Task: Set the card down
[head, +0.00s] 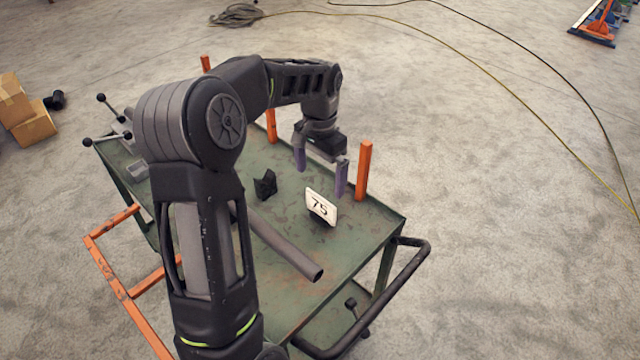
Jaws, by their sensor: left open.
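A white card (321,207) printed with "75" stands tilted on the green cart top (345,262), with a dark support under its lower edge. My left gripper (320,178) is open, its two purple fingers pointing down just behind the card in the head view. The fingers are spread apart with nothing seen between them. I cannot tell whether the right finger touches the card's upper edge. My right gripper is not in view.
A grey pipe (290,252) lies on the cart in front of the card, partly hidden by my left arm. A small black stand (265,185) is left of the card. An orange post (363,170) rises close right of the gripper.

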